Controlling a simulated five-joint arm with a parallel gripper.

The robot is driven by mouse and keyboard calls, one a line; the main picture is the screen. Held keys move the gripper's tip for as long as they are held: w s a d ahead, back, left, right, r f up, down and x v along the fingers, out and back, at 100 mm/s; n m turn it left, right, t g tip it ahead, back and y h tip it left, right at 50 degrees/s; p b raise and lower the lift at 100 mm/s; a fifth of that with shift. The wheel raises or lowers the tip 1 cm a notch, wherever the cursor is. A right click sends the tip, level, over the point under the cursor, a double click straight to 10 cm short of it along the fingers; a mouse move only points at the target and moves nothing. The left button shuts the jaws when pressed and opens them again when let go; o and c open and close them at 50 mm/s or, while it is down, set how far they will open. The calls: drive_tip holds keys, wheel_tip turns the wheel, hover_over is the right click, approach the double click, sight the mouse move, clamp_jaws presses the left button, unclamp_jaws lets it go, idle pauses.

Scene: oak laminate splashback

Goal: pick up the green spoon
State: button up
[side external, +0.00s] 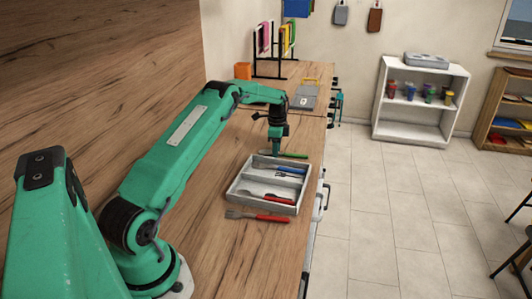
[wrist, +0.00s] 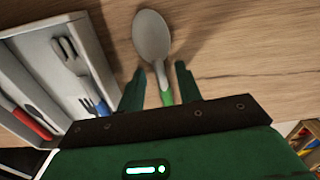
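The green spoon has a grey bowl (wrist: 152,38) and a green handle (wrist: 165,95). In the side external view its green handle (side external: 296,155) shows on the wooden counter just beyond the cutlery tray. My gripper (side external: 275,152) points down over it there. In the wrist view my gripper (wrist: 160,85) is open, with one finger on each side of the spoon near where the handle meets the bowl. Gaps show between the spoon and both fingers. The rest of the handle is hidden by the gripper body.
A grey cutlery tray (side external: 242,195) stands close by, with blue-handled (side external: 291,169) and red-handled (side external: 278,199) cutlery inside. A red-handled fork (side external: 270,218) lies on the counter in front. Further back are a grey item (side external: 305,97) and a black rack (side external: 268,68).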

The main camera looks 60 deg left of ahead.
clamp_jaws()
drive_tip(key=shift+r, duration=0.1)
idle(0.3)
drive_tip(key=shift+r, duration=0.9)
wheel_tip(320, 180, up, 2)
drive_tip(key=shift+r, duration=0.1)
drive_tip(key=d+r, duration=0.6)
drive_tip(key=d, duration=0.5)
drive_tip(key=shift+w+d+r, duration=0.15)
drive_tip(key=shift+d+r, duration=0.15)
drive_tip(key=shift+r, duration=0.1)
